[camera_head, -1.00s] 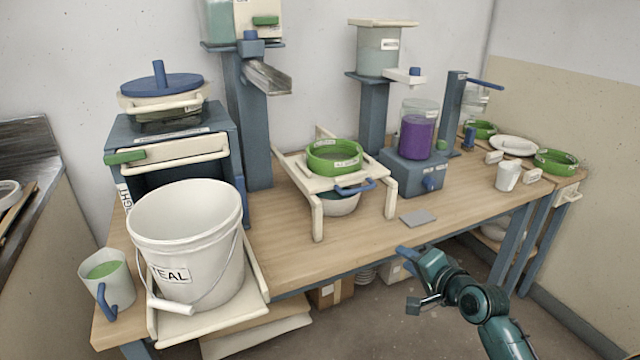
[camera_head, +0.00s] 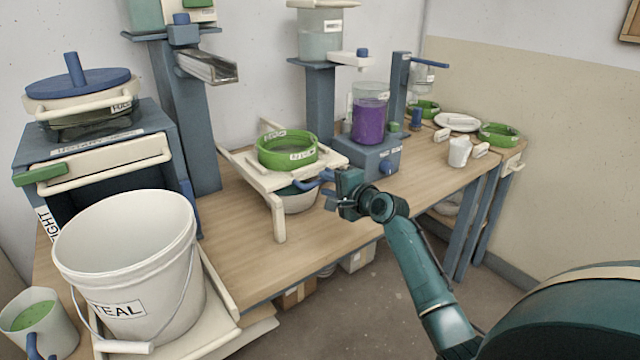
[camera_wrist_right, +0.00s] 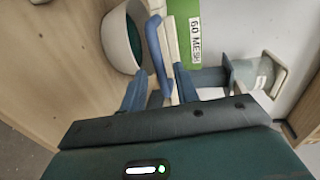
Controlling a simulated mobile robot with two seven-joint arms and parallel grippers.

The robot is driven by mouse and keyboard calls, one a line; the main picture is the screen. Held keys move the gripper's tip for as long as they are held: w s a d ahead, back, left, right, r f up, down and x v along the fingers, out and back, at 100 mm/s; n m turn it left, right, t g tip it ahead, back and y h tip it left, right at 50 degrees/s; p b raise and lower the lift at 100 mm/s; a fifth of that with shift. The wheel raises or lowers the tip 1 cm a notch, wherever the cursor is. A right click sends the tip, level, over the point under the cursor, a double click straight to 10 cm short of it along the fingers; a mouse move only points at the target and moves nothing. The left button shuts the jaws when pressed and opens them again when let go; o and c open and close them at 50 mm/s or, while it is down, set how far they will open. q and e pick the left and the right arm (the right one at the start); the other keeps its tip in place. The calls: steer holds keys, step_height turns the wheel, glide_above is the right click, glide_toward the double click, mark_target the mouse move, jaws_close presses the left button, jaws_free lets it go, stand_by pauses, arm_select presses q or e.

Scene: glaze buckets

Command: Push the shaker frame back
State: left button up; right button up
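The shaker frame (camera_head: 279,222) is a cream stand with legs on the wooden table, and it carries a green sieve ring (camera_head: 287,152). A blue handle (camera_head: 308,184) sticks out at its front right. My right gripper (camera_head: 329,190) is at this handle. In the right wrist view my right gripper (camera_wrist_right: 160,88) is open, with the blue handle (camera_wrist_right: 158,58) between its fingers and gaps beside it. The green sieve (camera_wrist_right: 190,40) there reads "60 MESH". My left gripper is not in view.
A blue mixer base (camera_head: 372,162) with a purple jar stands just right of the frame. A white bucket marked TEAL (camera_head: 130,265) stands front left. A blue-grey post (camera_head: 190,130) with a metal chute rises behind left. Bare table (camera_head: 240,245) lies in front.

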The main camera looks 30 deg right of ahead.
mark_target(322, 182)
steer(key=shift+x, duration=1.75)
steer(key=shift+c, duration=0.4)
jaws_close()
